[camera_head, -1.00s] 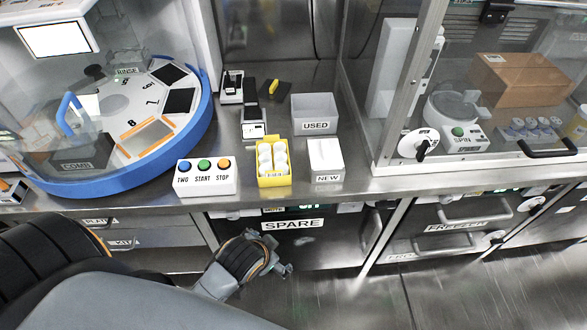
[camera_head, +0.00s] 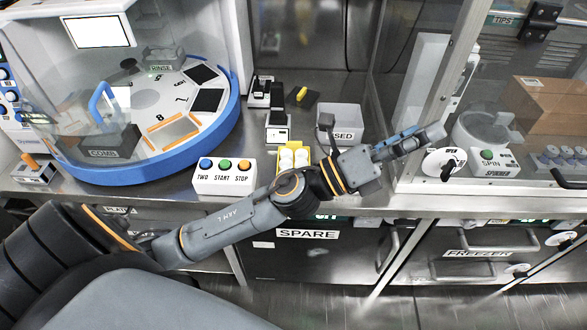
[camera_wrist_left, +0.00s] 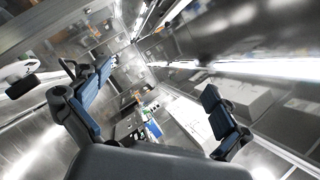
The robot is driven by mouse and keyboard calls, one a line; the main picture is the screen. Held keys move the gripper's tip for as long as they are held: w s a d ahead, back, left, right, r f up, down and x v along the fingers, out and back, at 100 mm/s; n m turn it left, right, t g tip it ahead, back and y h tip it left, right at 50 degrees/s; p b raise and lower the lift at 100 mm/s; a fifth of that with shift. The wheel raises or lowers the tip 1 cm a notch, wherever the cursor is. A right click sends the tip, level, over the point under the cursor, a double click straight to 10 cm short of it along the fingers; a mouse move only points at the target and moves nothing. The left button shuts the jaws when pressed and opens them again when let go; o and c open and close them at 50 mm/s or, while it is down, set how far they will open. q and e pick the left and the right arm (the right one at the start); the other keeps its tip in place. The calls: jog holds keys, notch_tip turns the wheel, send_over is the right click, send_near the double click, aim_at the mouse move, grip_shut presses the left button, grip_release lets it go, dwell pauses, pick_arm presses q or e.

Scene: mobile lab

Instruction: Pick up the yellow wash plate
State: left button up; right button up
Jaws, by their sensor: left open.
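I cannot make out for certain which thing is the yellow wash plate. A yellow rack (camera_head: 286,152) with white-capped bottles stands on the steel counter, partly hidden behind my left arm. A small yellow item (camera_head: 302,93) lies on a black pad at the back of the counter. An orange-edged plate slot (camera_head: 172,131) shows on the dial of the round blue machine. My left gripper (camera_head: 415,140) is above the counter's right part, in front of the glass cabinet, pointing right. In the left wrist view its fingers (camera_wrist_left: 158,82) are spread wide with nothing between them.
The blue-rimmed machine (camera_head: 165,172) with a clear cover stands at the left. A button box (camera_head: 225,176) sits in front of it. The USED bin (camera_head: 341,118) is behind my left forearm. The glass cabinet's frame (camera_head: 440,90) is close to the gripper.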

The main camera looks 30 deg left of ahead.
pick_arm(q)
jog(key=s+d+m+g+h, duration=0.3)
jog(key=d+m+g+h, duration=0.15)
jog(key=m+g, duration=0.4)
jog(key=m+g+y, duration=0.5)
jog(key=m+y, duration=1.7)
jog(key=y, duration=0.1)
send_near(294, 164)
jog(key=shift+h, duration=0.25)
jog(key=f, duration=0.1)
jog(key=a+f, duration=0.1)
jog(key=w+a+f, duration=0.1)
jog(key=f, duration=0.1)
jog(key=shift+w+a, duration=0.1)
jog(key=shift+w+f, duration=0.2)
jog(key=shift+f, duration=0.3)
jog(key=shift+w+f+p, duration=0.1)
jog(key=shift+f+p, duration=0.25)
jog(key=shift+p, duration=0.05)
jog(key=p+x, duration=0.1)
jog(key=x, duration=0.3)
jog(key=shift+w+f, duration=0.1)
jog(key=shift+f, duration=0.15)
pick_arm(e)
jog(key=shift+d+r, duration=0.2)
jog(key=shift+r, duration=0.6)
